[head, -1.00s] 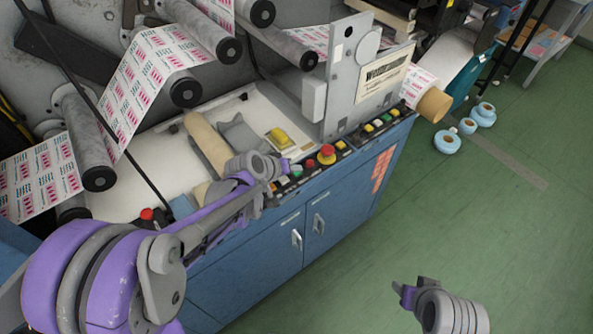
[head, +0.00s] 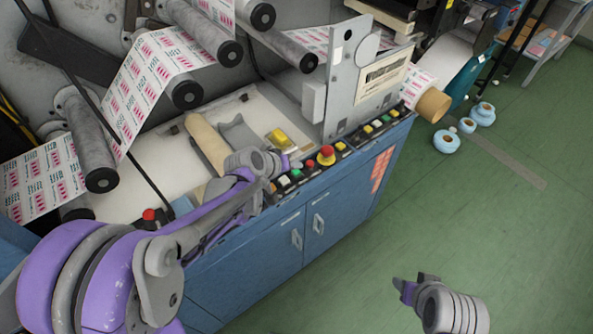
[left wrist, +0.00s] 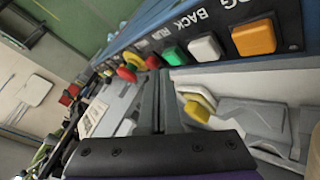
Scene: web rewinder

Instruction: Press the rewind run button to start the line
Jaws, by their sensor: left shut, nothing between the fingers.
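The rewind run button is the green button (left wrist: 174,55) beside the label RUN in the left wrist view. In the head view a green button (head: 297,175) sits on the machine's front control strip. My left gripper (left wrist: 157,80) is shut and empty, its fingers pointing at the strip close to the green and red buttons. Whether it touches a button I cannot tell. In the head view the left gripper (head: 292,164) is just above the strip. My right gripper (head: 414,286) is at the lower right over the floor, away from the machine; its jaw opening is unclear.
A red button (left wrist: 153,62) is beside the green one, with a white button (left wrist: 205,47) and an orange button (left wrist: 254,37) on the other side. A red emergency stop (head: 326,154) stands further right.

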